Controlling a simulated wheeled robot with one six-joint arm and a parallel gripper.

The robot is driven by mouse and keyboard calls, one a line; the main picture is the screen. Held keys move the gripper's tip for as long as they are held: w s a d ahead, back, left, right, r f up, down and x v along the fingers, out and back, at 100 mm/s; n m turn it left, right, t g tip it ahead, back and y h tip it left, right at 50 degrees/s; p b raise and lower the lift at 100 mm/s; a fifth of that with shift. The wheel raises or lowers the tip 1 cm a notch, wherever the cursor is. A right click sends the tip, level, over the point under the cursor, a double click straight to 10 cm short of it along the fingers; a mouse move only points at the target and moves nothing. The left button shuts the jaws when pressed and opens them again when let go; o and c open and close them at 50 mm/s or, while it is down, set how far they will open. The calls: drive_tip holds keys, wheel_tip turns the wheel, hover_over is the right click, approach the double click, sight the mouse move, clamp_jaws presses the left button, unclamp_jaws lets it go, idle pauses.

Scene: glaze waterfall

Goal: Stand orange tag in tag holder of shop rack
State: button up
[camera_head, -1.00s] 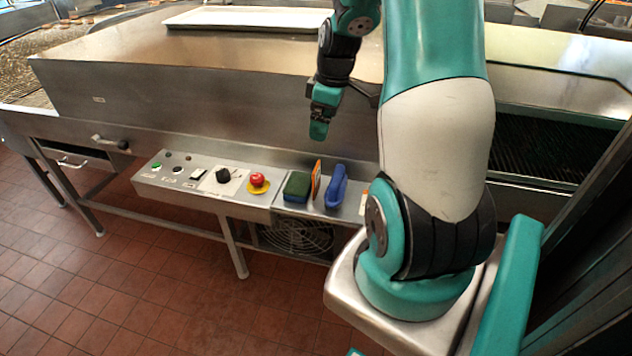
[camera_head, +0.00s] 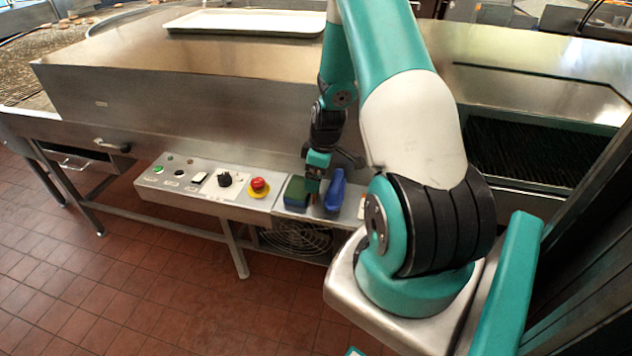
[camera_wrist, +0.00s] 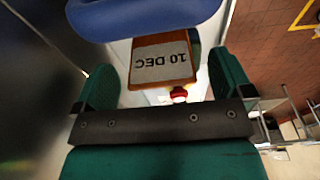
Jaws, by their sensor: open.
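The orange tag (camera_wrist: 161,65), with a white label reading "10 DEC", shows between the two green fingers of my gripper (camera_wrist: 163,74) in the wrist view. The fingers are open, with gaps on both sides of the tag. In the head view my gripper (camera_head: 314,178) is low over the metal panel, between a green and blue sponge-like block (camera_head: 296,191) and a blue object (camera_head: 335,190). It hides most of the tag there. I cannot make out the tag holder or shop rack.
A red emergency button (camera_head: 258,185) on a yellow base, a black knob (camera_head: 224,179) and other controls sit left along the panel. The blue object (camera_wrist: 140,14) is close beside the tag. A pale tray (camera_head: 246,22) lies on the metal hood behind.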

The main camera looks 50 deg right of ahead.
drive_tip(key=shift+w+f, duration=0.2)
drive_tip(key=shift+f, duration=0.8)
drive_tip(key=c, duration=1.1)
drive_tip(key=shift+o, duration=0.2)
drive_tip(key=shift+a, duration=0.1)
drive_tip(key=shift+r, duration=0.15)
